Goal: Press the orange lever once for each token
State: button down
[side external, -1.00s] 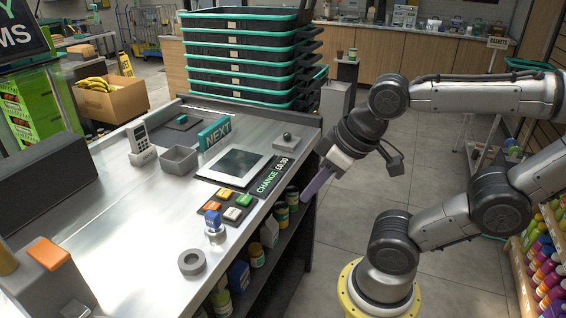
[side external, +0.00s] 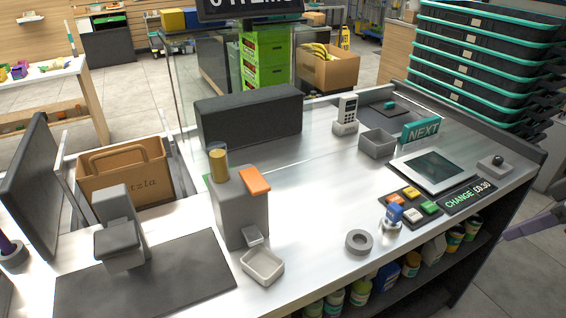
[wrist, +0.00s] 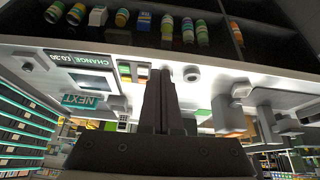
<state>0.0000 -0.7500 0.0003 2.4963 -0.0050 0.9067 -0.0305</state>
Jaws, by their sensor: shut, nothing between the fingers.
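The orange lever (side external: 254,180) sits on top of a grey upright dispenser (side external: 243,215) toward the counter's near left. A gold cylinder (side external: 218,164) stands beside the lever on the dispenser, and a small pale tray (side external: 262,266) lies in front of its spout. I cannot make out any separate tokens. My gripper (side external: 508,234) shows only in part at the right edge of the side view, off the counter's front and far from the lever. In the wrist view my gripper (wrist: 162,72) is shut and empty, its dark fingers together.
The steel counter is clear around the middle. A grey ring (side external: 359,242), a blue-topped stamp (side external: 392,214), coloured buttons (side external: 410,201), a screen (side external: 433,170) and a grey open box (side external: 377,143) stand on it. A dark block (side external: 250,117) stands behind the lever.

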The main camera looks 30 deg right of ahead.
jog(key=w+r+n+t, duration=0.2)
jog(key=w+r+n, duration=0.1)
jog(key=w+r, duration=0.85)
jog(key=w+a+r+n+t, duration=0.1)
jog(key=w+a+r+n, duration=0.15)
jog(key=w+r, duration=0.3)
jog(key=w+a+r+n, duration=0.1)
jog(key=w+a+r, duration=0.3)
jog(key=w, duration=0.3)
jog(key=n+g+y, duration=0.1)
jog(key=n+y, duration=0.1)
jog(key=n, duration=0.2)
send_over(250, 169)
jog(key=w, duration=0.1)
notch_tip(250, 169, down, 10)
jog(key=r, duration=0.1)
jog(key=shift+w+f, duration=0.15)
jog(key=shift+f, duration=0.1)
jog(key=shift+s+f, duration=0.2)
jog(key=shift+f, duration=1.25)
jog(key=shift+s+f, duration=0.25)
jog(key=shift+f, duration=1.25)
jog(key=shift+s+f, duration=0.2)
jog(key=shift+f, duration=1.25)
